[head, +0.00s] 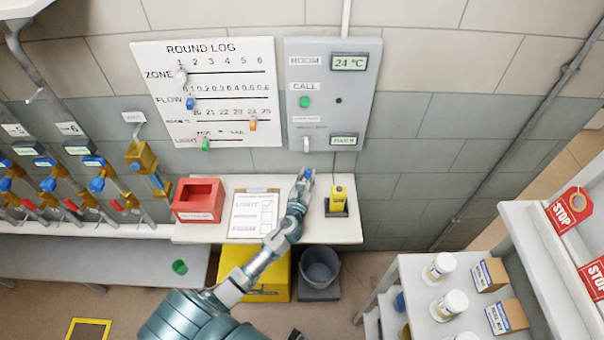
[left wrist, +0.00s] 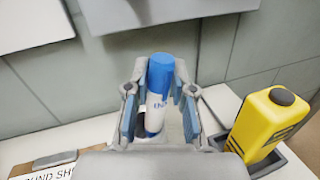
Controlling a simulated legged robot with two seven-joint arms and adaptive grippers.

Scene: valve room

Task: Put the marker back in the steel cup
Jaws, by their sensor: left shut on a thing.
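The marker (left wrist: 159,85) has a blue cap and a white body with dark lettering. It stands roughly upright between the fingers of my left gripper (left wrist: 160,105) in the left wrist view. My left gripper (head: 305,178) is shut on it, and in the head view its blue end (head: 309,172) shows over the white shelf, near the wall. I cannot make out the steel cup in either view; my gripper and arm hide part of the shelf. My right gripper is not in view.
On the white shelf (head: 345,228) stand a red box (head: 198,200), a clipboard with a checklist (head: 250,214) and a yellow device (head: 338,196) in a dark tray, close right of my gripper. A grey bucket (head: 320,266) is below. The wall panel (head: 332,100) rises behind.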

